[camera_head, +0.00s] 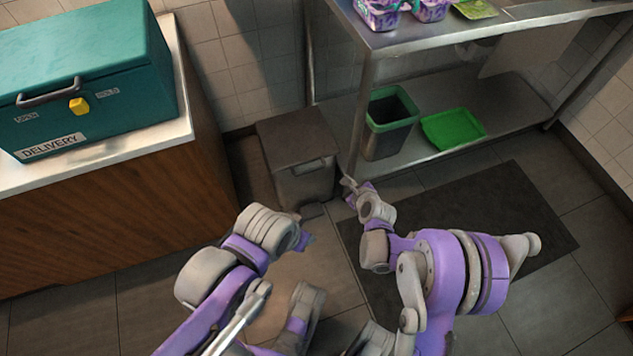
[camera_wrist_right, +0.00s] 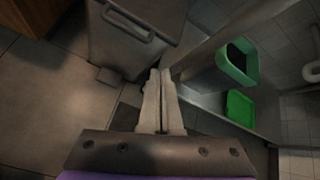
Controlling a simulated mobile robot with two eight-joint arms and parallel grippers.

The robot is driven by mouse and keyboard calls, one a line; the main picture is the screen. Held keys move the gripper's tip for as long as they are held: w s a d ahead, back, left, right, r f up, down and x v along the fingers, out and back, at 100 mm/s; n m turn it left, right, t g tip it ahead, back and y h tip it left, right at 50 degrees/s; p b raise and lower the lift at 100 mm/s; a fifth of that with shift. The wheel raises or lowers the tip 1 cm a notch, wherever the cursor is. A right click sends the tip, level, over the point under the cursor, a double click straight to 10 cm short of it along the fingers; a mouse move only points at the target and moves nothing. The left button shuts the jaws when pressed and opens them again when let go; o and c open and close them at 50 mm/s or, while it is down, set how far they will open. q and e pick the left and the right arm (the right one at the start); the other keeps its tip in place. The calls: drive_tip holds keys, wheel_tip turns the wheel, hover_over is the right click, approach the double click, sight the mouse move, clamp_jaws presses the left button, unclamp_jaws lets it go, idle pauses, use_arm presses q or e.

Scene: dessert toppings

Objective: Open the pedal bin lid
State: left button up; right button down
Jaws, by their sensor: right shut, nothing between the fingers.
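The pedal bin (camera_head: 303,178) is a dark grey box on the floor between the wooden counter and the steel shelf unit. Its flat lid (camera_head: 297,136) is down. A handle shows on its front, and the bin also shows in the right wrist view (camera_wrist_right: 125,50). A small pedal (camera_head: 311,210) sticks out at its foot, also seen in the right wrist view (camera_wrist_right: 111,76). My right gripper (camera_head: 348,187) is shut and empty, just right of the bin's front and apart from the pedal. My left gripper (camera_head: 305,239) is in front of the bin; its fingers are largely hidden.
A green-rimmed grey bin (camera_head: 391,122) and a green tray (camera_head: 453,129) stand on the low shelf. A teal delivery box (camera_head: 85,75) sits on the counter (camera_head: 100,225) at left. The shelf leg (camera_head: 358,125) rises close by the bin's right side. A dark mat (camera_head: 480,215) lies on the floor.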

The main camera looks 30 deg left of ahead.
drive_tip(key=s+a+f+m+y+b, duration=0.25)
drive_tip(key=a+f+m, duration=0.35)
drive_tip(key=f, duration=0.7)
drive_tip(key=w+a+f+n+b, duration=0.1)
drive_tip(key=w+a+f+b, duration=0.1)
drive_tip(key=w+a+f, duration=0.4)
use_arm(q)
wheel_tip(320, 180, down, 7)
drive_tip(key=w, duration=0.1)
drive_tip(key=shift+b, duration=0.4)
use_arm(e)
drive_tip(key=shift+h, duration=0.45)
drive_tip(key=r, duration=0.1)
drive_tip(key=a+r, duration=0.1)
drive_tip(key=r, duration=0.1)
drive_tip(key=a+r, duration=0.1)
drive_tip(key=shift+a+r, duration=0.1)
drive_tip(key=shift+r, duration=0.3)
drive_tip(key=shift+r, duration=0.15)
